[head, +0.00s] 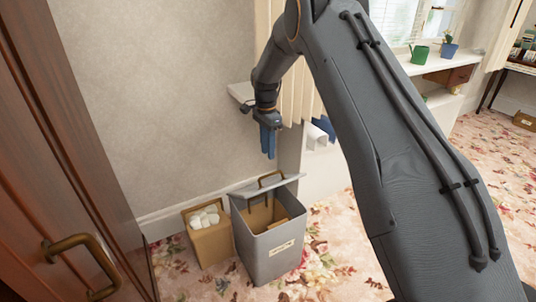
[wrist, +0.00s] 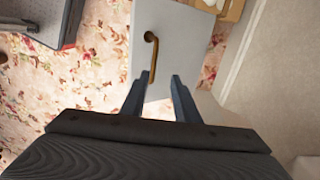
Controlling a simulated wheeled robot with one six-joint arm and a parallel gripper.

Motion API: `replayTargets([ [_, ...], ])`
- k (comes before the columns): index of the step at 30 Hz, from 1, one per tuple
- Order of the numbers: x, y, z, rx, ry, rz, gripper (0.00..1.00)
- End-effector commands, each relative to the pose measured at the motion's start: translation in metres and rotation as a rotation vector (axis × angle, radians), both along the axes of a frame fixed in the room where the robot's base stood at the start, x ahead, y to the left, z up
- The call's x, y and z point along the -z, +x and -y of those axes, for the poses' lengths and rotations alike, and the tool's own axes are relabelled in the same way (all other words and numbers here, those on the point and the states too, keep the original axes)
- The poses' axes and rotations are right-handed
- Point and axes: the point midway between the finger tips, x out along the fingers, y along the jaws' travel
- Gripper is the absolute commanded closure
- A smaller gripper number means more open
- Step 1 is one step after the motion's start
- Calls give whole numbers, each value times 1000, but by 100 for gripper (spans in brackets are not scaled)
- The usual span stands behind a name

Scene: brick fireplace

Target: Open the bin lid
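A grey bin (head: 270,256) with a pale label on its front stands on the carpet near the wall. Its lid (head: 240,191) is tilted up, and the tan inside shows below it. A brass handle (head: 270,176) is on the lid. My gripper (head: 268,157) hangs above the lid with its fingers pointing down, apart from the handle. In the wrist view the two fingers of my gripper (wrist: 160,78) are spread and empty. The handle (wrist: 151,55) appears just beyond them, in front of the pale lid (wrist: 176,35).
A tan box (head: 211,245) with white round things in it stands just left of the bin. A wooden door (head: 75,150) with a brass handle is at the left. A white ledge (head: 240,91) is behind my arm. Carpet is clear in front of the bin.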

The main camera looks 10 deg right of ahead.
Motion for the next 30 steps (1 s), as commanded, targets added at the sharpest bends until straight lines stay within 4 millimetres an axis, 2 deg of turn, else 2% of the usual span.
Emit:
replayTargets([
  [5, 0, 0, 0, 0, 0, 0, 72],
  [10, 1, -2, -3, 13, 23, 2, 97],
  [14, 4, -11, -20, 83, 127, 16, 100],
  [19, 1, -24, -50, 297, 356, 71, 100],
  [23, -6, -27, -58, 508, 494, 132, 100],
  [26, -10, -30, -52, 691, 568, 180, 100],
  [30, -12, -39, -27, 968, 621, 246, 100],
])
